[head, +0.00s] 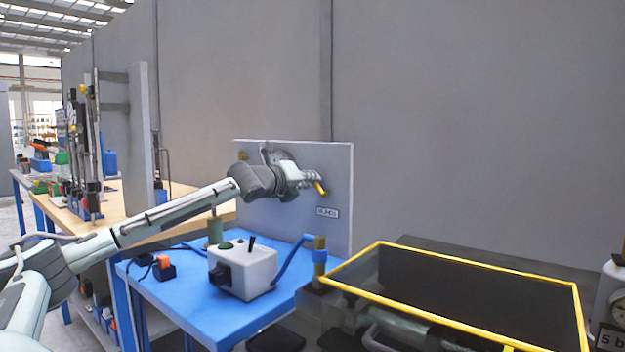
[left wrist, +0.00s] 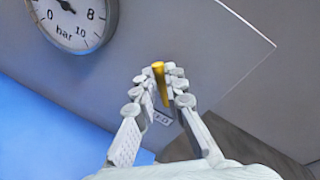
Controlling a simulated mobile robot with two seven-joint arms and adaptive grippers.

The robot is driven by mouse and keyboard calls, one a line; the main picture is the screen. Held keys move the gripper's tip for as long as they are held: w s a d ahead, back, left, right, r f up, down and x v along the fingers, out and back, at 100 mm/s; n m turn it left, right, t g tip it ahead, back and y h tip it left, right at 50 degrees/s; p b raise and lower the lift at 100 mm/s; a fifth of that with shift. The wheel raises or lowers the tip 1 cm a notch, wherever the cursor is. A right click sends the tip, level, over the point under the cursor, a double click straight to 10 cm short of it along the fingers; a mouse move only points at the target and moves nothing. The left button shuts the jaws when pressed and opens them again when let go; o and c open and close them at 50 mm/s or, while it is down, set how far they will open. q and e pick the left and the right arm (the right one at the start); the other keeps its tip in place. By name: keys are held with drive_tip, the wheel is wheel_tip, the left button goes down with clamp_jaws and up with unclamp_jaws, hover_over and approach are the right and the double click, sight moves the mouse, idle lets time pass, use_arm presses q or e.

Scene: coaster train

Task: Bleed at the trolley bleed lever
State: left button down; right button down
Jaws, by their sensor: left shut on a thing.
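The bleed lever is a yellow handle (head: 321,188) on an upright grey panel (head: 340,165). It also shows in the left wrist view (left wrist: 158,72). A small white label (head: 327,212) sits below it on the panel; it seems to show again, partly hidden, behind the fingers. My left gripper (head: 313,180) is at the panel. In the left wrist view its fingertips (left wrist: 164,77) are shut around the yellow handle, one on each side. My right gripper is in neither view.
A round gauge marked bar (left wrist: 75,15) is on the panel, upper left of the fingers. Below stands a blue table (head: 190,318) with a white box (head: 243,270). A yellow-rimmed dark enclosure (head: 450,320) is at the right. A wooden workbench (head: 120,215) stands left.

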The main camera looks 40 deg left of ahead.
use_arm(q)
drive_tip(key=shift+s+a+f+n+h, duration=0.1)
drive_tip(key=shift+a+f+n+h, duration=0.35)
drive_tip(key=shift+n, duration=0.9)
drive_tip(key=shift+a+f+n+h, duration=0.2)
drive_tip(key=shift+f+n+h, duration=0.3)
drive_tip(key=shift+n, duration=0.8)
drive_tip(key=shift+s+a+f+n+h, duration=0.1)
drive_tip(key=shift+a+f+n+h, duration=0.4)
drive_tip(key=shift+n, duration=0.85)
drive_tip(key=shift+d+f, duration=0.2)
drive_tip(key=c, duration=1.6)
unclamp_jaws()
drive_tip(key=shift+w, duration=0.1)
